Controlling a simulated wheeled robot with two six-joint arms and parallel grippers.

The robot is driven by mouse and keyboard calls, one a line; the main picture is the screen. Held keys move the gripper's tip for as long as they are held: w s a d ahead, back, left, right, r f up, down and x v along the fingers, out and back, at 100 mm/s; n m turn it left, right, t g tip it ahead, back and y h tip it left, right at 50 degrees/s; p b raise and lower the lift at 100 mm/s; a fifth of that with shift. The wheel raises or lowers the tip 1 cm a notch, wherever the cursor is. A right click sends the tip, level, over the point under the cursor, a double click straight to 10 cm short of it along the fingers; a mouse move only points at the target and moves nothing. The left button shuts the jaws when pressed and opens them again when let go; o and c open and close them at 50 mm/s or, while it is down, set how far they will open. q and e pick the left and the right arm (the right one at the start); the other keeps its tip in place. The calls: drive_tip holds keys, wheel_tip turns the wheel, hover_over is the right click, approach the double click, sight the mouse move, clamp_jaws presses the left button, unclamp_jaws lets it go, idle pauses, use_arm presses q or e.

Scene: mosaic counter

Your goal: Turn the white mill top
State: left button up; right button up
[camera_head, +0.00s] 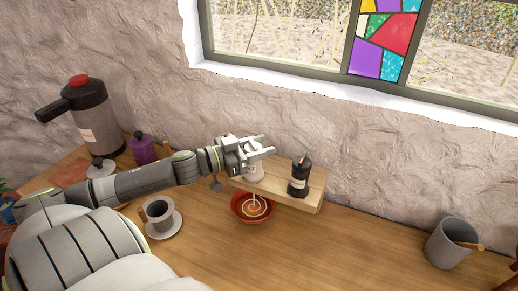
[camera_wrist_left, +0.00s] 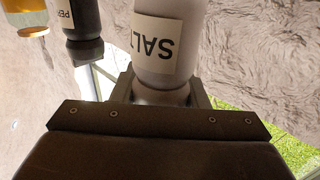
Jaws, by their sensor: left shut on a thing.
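The white mill (camera_head: 254,175) stands on a wooden block (camera_head: 314,204) by the wall. In the left wrist view the white mill (camera_wrist_left: 168,38) appears upside down, with a "SALT" label. My left gripper (camera_head: 262,148) comes in from the left and is shut on the top of the white mill. In the wrist view its fingers (camera_wrist_left: 160,92) lie on both sides of the mill's narrower top. The gripper hides much of that top in the head view. My right gripper does not show.
A black mill (camera_head: 299,179) stands on the block just right of the white one. A red bowl (camera_head: 252,212) sits in front. A cup (camera_head: 157,211) on a saucer is at left, a grey pot (camera_head: 449,243) at right. The front counter is mostly clear.

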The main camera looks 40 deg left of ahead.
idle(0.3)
use_arm(q)
drive_tip(key=o, duration=1)
drive_tip(key=shift+s+a+r+p, duration=0.1)
drive_tip(key=shift+s+p, duration=0.05)
drive_tip(key=shift+p, duration=0.35)
drive_tip(key=p+v, duration=0.2)
drive_tip(key=p, duration=0.2)
drive_tip(key=shift+s+r, duration=0.15)
drive_tip(key=p+v, duration=0.2)
drive_tip(key=v, duration=0.2)
drive_tip(key=shift+p, duration=0.35)
drive_tip(key=shift+f+p+v, duration=0.15)
drive_tip(key=shift+p+v, duration=0.25)
drive_tip(key=shift+v, duration=2.3)
drive_tip(key=shift+f+p+v, duration=0.15)
drive_tip(key=shift+p+v, duration=0.25)
drive_tip(key=shift+v, duration=2.3)
